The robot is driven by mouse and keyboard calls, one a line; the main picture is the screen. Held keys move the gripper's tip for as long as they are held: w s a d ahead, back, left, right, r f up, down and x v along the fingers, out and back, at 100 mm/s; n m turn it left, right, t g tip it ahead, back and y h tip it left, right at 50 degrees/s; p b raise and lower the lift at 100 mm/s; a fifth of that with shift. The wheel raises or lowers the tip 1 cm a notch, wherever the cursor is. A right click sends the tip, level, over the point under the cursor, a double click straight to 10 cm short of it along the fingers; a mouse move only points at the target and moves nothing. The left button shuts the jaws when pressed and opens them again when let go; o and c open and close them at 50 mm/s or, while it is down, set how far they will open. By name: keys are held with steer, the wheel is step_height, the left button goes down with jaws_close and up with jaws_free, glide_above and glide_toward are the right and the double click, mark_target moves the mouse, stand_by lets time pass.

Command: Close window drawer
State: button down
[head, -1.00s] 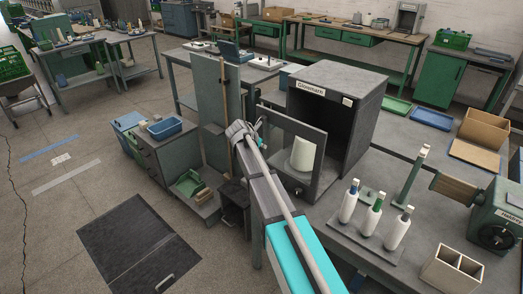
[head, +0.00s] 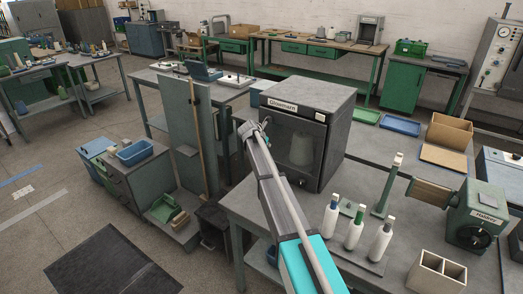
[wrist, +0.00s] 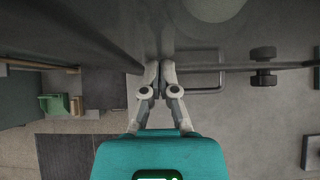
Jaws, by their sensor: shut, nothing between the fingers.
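The window drawer (head: 292,150) is the dark-framed glass front of the grey box labelled "Glowmach" (head: 310,95) on the workbench. In the head view its front sits against the box, with no clear gap visible. A pale cone (head: 301,149) shows through the glass. My gripper (head: 252,128) is at the left edge of the drawer front, partly hidden by my arm. In the wrist view my gripper (wrist: 160,72) is shut and empty, its fingertips close to a dark grey surface. I cannot tell whether they touch it.
Several bobbins (head: 355,228) stand on a board at the bench front. A green winder (head: 480,213) and a divided box (head: 437,270) are to the right. A grey upright panel (head: 183,135) stands left of my arm.

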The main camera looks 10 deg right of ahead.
steer(key=shift+w+d+r, duration=0.1)
steer(key=shift+w, duration=0.3)
steer(key=s+a+f+p+v, duration=0.1)
steer(key=f+p+v, duration=0.1)
steer(key=p+v, duration=0.5)
steer(key=v, duration=0.6)
steer(key=shift+s+a, duration=0.2)
steer(key=shift+s, duration=0.25)
steer(key=shift+s+f, duration=0.1)
stand_by(0.3)
